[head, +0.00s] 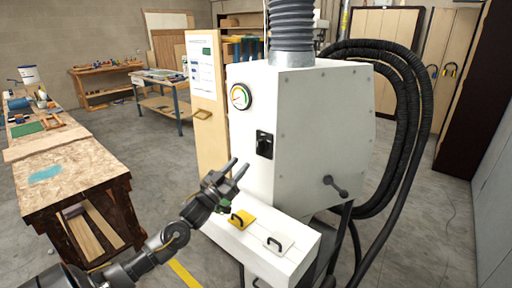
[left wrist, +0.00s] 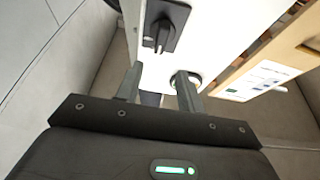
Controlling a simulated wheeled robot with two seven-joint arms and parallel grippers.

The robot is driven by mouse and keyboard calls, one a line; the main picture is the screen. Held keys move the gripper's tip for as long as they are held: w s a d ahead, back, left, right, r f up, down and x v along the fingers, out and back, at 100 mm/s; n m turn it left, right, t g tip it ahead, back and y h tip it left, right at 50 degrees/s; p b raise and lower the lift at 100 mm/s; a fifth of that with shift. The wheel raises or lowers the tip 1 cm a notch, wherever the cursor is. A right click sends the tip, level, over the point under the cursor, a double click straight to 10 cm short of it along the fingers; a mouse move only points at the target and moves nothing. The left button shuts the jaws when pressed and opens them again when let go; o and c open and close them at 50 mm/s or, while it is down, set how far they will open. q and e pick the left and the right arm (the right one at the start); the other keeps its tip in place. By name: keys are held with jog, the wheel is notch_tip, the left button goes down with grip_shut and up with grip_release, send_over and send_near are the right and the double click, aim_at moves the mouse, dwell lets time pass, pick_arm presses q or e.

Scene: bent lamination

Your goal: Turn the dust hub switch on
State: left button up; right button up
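The dust hub (head: 310,130) is a white cabinet with a ribbed grey duct on top. Its switch (head: 264,144) is a black rotary knob on a black plate on the front face, below the round gauge (head: 241,97). The switch also shows in the left wrist view (left wrist: 163,30), beyond my fingers and left of centre, its knob pointing along the plate's length. My left gripper (head: 238,170) is in front of the cabinet, below and left of the switch, apart from it. Its two fingers are spread with nothing between them. My right gripper is not in either view.
A white box with a yellow patch and black handles (head: 262,240) juts out below the switch. Black hoses (head: 415,120) loop at the cabinet's right. A wooden workbench (head: 70,175) stands at left. A lever (head: 335,187) sits on the cabinet's right side.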

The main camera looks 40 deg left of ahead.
aim_at(257, 146)
pick_arm(q)
jog(key=p+x, duration=0.2)
jog(key=x, duration=0.6)
jog(key=shift+w+r+p, duration=0.2)
jog(key=shift+w+p, duration=0.15)
jog(key=shift+p, duration=0.05)
jog(key=shift+w+d+r, duration=0.1)
jog(key=shift+w+r, duration=0.05)
jog(key=shift+w, duration=0.6)
grip_shut()
